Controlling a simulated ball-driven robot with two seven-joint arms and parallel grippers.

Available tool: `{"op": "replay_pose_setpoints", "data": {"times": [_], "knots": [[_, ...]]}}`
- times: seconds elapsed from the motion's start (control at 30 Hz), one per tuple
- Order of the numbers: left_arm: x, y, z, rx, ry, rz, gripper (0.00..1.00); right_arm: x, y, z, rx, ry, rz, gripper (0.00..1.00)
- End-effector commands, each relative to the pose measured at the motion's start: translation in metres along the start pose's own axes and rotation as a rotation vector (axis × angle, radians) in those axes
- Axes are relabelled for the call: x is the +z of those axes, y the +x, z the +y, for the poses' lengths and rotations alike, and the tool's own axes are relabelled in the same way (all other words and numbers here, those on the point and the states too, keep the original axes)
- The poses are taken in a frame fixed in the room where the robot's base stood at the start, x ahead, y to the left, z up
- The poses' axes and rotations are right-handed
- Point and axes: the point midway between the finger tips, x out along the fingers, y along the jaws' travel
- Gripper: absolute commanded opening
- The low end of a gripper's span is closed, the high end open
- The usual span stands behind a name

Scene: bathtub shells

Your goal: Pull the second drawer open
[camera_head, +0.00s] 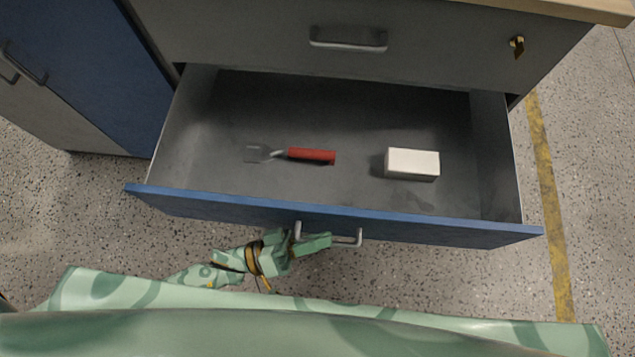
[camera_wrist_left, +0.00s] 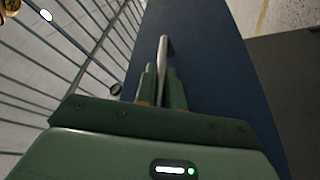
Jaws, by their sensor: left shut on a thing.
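The second drawer (camera_head: 440,229) has a blue front and stands pulled well out below the closed grey top drawer (camera_head: 240,40). Its grey inside shows from above. My left gripper (camera_head: 310,240) is at the drawer's metal handle (camera_head: 347,240), left of its middle, and is shut on it. In the left wrist view the handle (camera_wrist_left: 163,55) runs up between the two green fingers (camera_wrist_left: 161,88), against the blue drawer front (camera_wrist_left: 205,75). My right gripper is not in view.
In the open drawer lie a red-handled tool (camera_head: 311,156) and a white box (camera_head: 412,163). A key (camera_head: 517,46) sits in the top drawer's lock. A blue cabinet (camera_head: 85,70) stands at left. Speckled floor with a yellow line (camera_head: 548,190) lies clear at right.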

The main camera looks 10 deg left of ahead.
Motion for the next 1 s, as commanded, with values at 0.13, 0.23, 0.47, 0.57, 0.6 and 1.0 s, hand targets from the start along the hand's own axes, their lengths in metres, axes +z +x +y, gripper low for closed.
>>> {"op": "replay_pose_setpoints", "data": {"times": [0.13,0.23,0.47,0.57,0.6,1.0], "knots": [[0.001,-0.002,-0.002,-0.006,-0.001,-0.001,0.00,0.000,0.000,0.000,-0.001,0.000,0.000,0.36],[0.001,-0.002,-0.002,-0.006,-0.001,-0.001,0.28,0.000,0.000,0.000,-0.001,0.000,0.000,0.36],[0.000,-0.001,-0.001,-0.003,-0.001,0.000,0.33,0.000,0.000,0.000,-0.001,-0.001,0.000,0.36],[0.000,-0.001,-0.001,-0.002,-0.001,0.000,0.33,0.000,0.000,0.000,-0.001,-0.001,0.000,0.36],[0.000,0.000,-0.001,-0.002,-0.001,0.000,0.33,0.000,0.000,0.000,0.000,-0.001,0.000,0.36],[0.000,-0.017,-0.001,-0.004,-0.001,-0.002,0.33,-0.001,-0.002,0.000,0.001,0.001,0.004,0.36]]}}
